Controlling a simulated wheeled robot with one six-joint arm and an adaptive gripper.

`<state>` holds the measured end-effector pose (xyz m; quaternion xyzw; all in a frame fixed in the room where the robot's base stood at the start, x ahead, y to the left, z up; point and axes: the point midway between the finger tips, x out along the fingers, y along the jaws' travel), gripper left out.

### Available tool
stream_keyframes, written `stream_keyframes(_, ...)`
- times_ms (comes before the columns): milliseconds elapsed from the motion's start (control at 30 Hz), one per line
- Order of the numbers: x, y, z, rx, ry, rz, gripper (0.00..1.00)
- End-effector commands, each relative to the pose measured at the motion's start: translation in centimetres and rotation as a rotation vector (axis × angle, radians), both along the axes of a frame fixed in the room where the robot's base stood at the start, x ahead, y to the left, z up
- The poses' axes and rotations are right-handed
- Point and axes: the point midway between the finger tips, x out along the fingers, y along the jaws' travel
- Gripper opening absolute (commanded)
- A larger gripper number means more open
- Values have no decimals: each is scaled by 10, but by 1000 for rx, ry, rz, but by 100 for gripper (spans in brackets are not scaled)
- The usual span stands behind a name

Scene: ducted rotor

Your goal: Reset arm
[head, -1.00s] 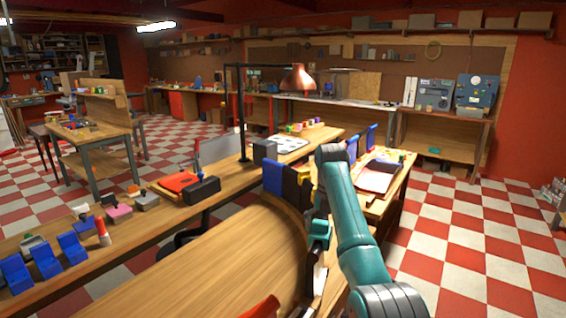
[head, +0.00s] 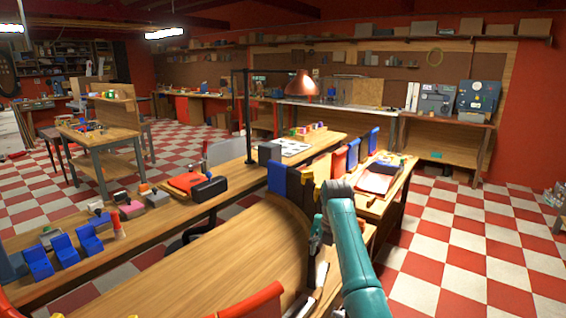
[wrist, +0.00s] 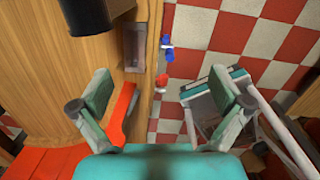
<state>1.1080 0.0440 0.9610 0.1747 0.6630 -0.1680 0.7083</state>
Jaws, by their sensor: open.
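My gripper (wrist: 160,110) is open in the wrist view, its two teal fingers spread wide at left and right with nothing between them. It points down over the edge of a wooden bench (wrist: 55,50), with red and white floor tiles (wrist: 215,35) below. In the head view my teal arm rises at the right of the curved wooden bench (head: 200,265), and the gripper is hard to make out there.
A red curved part (wrist: 122,112) lies near the left finger, and a white-framed object (wrist: 200,105) is by the right finger. A copper lamp (head: 303,84) stands over the long bench. Blue holders (head: 62,248) stand at left. Tiled floor at right is open.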

Motion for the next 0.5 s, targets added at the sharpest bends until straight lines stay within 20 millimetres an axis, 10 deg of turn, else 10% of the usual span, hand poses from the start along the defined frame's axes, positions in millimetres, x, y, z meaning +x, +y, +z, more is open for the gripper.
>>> stream_keyframes(500, -48, -9, -186, 71, -181, -398, 100)
